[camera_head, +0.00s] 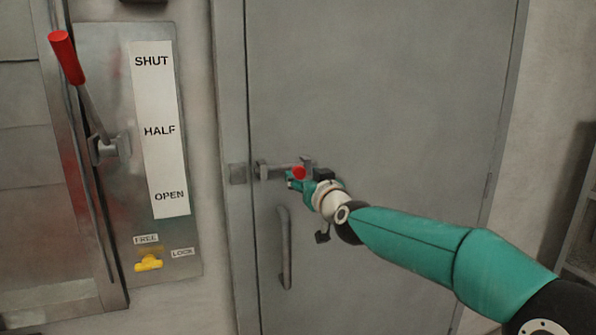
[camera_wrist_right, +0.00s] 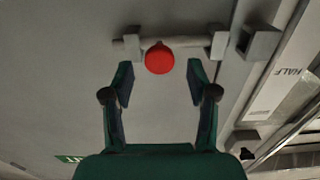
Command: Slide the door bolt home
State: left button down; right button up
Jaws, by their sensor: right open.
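The door bolt (camera_wrist_right: 188,43) is a grey rod carried by two brackets on the grey door (camera_head: 390,90). Its round red knob (camera_wrist_right: 159,58) sits close to the bracket farther from the frame; it also shows in the head view (camera_head: 299,173). The square keeper (camera_head: 237,173) is on the door frame, and the wrist view (camera_wrist_right: 260,42) shows a gap between it and the near bracket. My right gripper (camera_wrist_right: 160,82) is open, with the knob centred just beyond its fingertips. In the head view the gripper (camera_head: 293,180) partly hides the bolt. My left gripper is out of view.
A door handle (camera_head: 284,248) hangs just below the bolt. Left of the door, a panel has a red-handled lever (camera_head: 68,58), a SHUT/HALF/OPEN label (camera_head: 158,100) and a yellow knob (camera_head: 149,263). Shelving stands at the far right. The door face above the bolt is clear.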

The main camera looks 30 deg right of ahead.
aim_at(301, 173)
jog(key=shift+x, duration=1.9)
grip_shut()
jog(key=shift+d+p, duration=0.1)
jog(key=shift+p, duration=0.2)
